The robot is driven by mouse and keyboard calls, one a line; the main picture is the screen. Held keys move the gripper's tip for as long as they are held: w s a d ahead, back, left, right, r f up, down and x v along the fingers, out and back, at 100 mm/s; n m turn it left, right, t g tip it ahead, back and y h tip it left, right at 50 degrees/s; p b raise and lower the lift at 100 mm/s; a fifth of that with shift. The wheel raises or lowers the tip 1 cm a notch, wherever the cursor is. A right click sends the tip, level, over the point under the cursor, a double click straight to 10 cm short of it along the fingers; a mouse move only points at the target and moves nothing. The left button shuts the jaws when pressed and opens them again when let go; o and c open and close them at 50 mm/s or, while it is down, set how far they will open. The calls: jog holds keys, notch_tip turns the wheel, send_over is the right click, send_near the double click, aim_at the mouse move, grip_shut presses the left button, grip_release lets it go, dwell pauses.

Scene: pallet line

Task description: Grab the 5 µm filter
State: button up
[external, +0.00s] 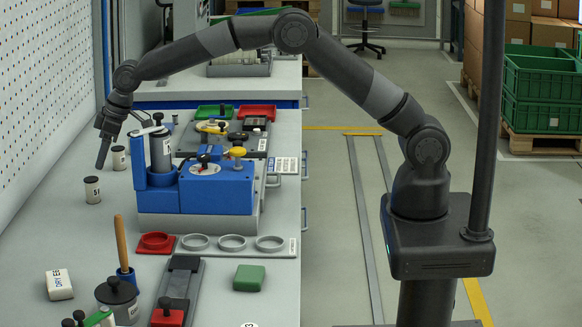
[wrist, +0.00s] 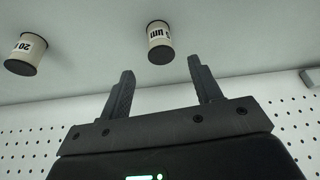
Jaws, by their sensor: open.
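The 5 µm filter (wrist: 160,42) is a small cream canister with a dark end and black lettering. In the wrist view it lies beyond and between my fingertips, apart from them. In the external view a canister whose label seems to start with 5 (external: 92,191) stands upright on the bench at the left. My gripper (external: 102,152) hangs above and just behind it, fingers pointing down. In the wrist view my gripper (wrist: 161,73) is open and empty. A similar canister marked 20 (wrist: 25,54) stands to the left there; a second canister (external: 119,158) shows in the external view.
A blue housing unit (external: 215,190) stands right of the canisters, with a grey cylinder (external: 160,152) at its left end. A white pegboard wall (external: 45,90) runs along the bench's left side.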

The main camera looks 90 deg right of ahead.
aim_at(95, 179)
jog(key=x, duration=1)
jog(key=shift+f, duration=0.1)
jog(key=shift+c, duration=0.5)
jog(key=c, duration=0.9)
